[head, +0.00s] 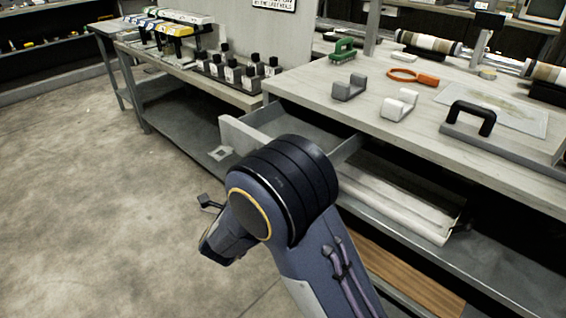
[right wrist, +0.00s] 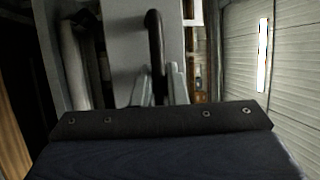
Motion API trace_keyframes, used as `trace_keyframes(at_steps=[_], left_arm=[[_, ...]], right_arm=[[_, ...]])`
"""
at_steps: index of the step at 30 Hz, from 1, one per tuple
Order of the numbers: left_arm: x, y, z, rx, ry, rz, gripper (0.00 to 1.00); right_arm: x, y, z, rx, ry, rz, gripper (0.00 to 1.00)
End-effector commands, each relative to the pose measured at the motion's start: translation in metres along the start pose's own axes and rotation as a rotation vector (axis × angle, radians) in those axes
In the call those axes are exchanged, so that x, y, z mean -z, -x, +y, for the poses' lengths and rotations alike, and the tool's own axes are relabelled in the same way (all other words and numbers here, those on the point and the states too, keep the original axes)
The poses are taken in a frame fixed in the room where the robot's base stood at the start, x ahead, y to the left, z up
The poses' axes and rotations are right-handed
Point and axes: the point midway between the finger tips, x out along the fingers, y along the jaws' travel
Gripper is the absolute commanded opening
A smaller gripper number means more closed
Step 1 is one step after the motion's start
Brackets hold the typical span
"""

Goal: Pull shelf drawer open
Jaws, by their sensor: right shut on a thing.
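The shelf drawer (head: 238,135) stands pulled out from under the near worktable, its pale front panel clear of the table edge and part of its grey inside showing. My arm hides much of the front. In the right wrist view, the grey drawer front (right wrist: 122,45) carries a dark bar handle (right wrist: 154,38). My right gripper (right wrist: 160,82) has its two fingers on either side of this handle, shut on it. In the head view my arm hides the fingers and handle. My left gripper is not in view.
The worktable (head: 300,83) above holds grey cradles, an orange ring tool (head: 412,76), a green tool (head: 343,48) and a black-handled piece (head: 470,118). A lower shelf (head: 375,203) holds pale stacked material. The concrete floor (head: 90,200) on the left is clear.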

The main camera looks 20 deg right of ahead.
Motion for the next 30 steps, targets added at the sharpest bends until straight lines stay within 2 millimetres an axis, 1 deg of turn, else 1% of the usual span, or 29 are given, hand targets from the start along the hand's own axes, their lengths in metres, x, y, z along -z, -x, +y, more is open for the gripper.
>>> trace_keyframes(at_steps=[1, 3, 6, 9, 13, 22, 23, 24, 27, 30], left_arm=[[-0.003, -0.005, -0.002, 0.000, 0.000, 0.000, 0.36], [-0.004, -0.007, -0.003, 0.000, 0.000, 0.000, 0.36], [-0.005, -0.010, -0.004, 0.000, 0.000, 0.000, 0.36], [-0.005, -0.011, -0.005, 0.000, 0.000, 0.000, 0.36], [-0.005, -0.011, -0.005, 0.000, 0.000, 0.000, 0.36], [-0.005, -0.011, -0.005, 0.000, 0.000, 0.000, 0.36], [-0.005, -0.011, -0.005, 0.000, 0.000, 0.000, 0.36], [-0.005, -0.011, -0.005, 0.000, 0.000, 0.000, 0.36], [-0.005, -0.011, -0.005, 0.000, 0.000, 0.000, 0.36], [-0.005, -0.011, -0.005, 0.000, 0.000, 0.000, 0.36]], right_arm=[[-0.004, 0.011, 0.002, -0.002, -0.001, -0.001, 0.00], [-0.009, 0.021, -0.001, -0.002, 0.000, -0.002, 0.00], [-0.013, 0.032, -0.004, -0.003, 0.002, -0.001, 0.00], [-0.015, 0.038, -0.006, -0.002, 0.002, 0.001, 0.00], [-0.016, 0.041, -0.007, -0.002, 0.003, 0.002, 0.00], [-0.016, 0.041, -0.007, -0.003, 0.003, 0.003, 0.00], [-0.016, 0.041, -0.007, -0.003, 0.003, 0.003, 0.16], [-0.016, 0.041, -0.007, -0.002, 0.003, 0.003, 0.22], [-0.016, 0.040, -0.007, -0.002, 0.002, 0.002, 0.34], [-0.017, 0.040, -0.008, -0.001, 0.001, 0.002, 0.34]])
